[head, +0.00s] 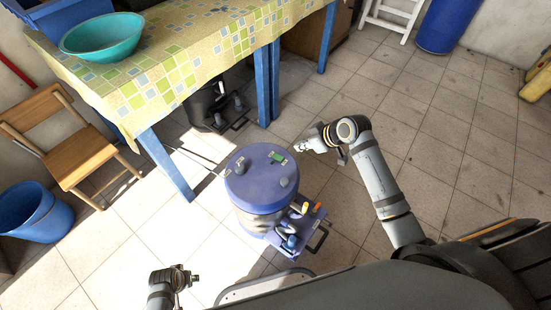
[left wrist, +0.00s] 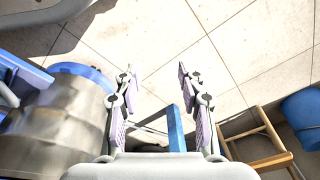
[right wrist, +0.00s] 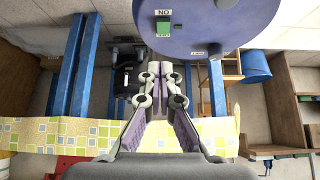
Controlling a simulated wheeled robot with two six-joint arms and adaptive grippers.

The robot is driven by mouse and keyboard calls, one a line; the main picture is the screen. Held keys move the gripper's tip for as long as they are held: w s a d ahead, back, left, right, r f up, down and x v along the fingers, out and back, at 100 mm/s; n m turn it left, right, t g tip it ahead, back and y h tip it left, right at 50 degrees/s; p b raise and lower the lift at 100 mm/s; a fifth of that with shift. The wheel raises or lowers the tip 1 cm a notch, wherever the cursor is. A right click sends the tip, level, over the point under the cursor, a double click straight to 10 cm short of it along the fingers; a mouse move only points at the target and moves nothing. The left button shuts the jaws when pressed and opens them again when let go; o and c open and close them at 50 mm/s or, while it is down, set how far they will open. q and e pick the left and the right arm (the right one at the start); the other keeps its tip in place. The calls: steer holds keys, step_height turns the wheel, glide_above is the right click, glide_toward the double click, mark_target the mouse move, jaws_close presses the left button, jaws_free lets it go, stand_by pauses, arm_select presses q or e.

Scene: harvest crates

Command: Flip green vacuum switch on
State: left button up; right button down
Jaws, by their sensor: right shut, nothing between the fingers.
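A blue vacuum (head: 258,192) stands on the tiled floor. On its round lid is a small green switch (head: 276,157) between pale labels. In the right wrist view the green switch (right wrist: 164,26) shows close up, with a label reading like NO at one end. My right gripper (head: 302,147) is shut and empty, to the right of the lid. In the right wrist view its fingertips (right wrist: 161,70) lie below the switch in the picture, apart from it. My left gripper (head: 192,279) is low at the left front. In the left wrist view it is open and empty (left wrist: 156,72).
A table with a patterned cloth (head: 190,62) stands behind the vacuum, bearing a teal bowl (head: 102,36). A wooden chair (head: 65,140) and a blue bucket (head: 32,210) are at the left.

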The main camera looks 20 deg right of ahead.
arm_select(q)
steer(key=shift+w+r, duration=0.15)
steer(key=shift+r, duration=0.05)
arm_select(e)
steer(key=shift+a+r, duration=0.3)
steer(key=shift+r, duration=0.3)
steer(key=b, duration=0.4)
glide_above(279, 158)
steer(key=s+d, duration=0.1)
step_height(279, 158, down, 8)
steer(key=shift+s+f, duration=0.15)
steer(key=shift+f, duration=0.1)
steer(key=f, duration=0.3)
steer(key=shift+s+d, duration=0.25)
steer(key=shift+d, duration=0.05)
steer(key=shift+f+b, duration=0.25)
steer(key=shift+b, duration=0.05)
arm_select(q)
steer(key=d+r, duration=0.3)
steer(key=r, duration=0.8)
steer(key=shift+w+r+h, duration=0.35)
steer(key=shift+h, duration=0.05)
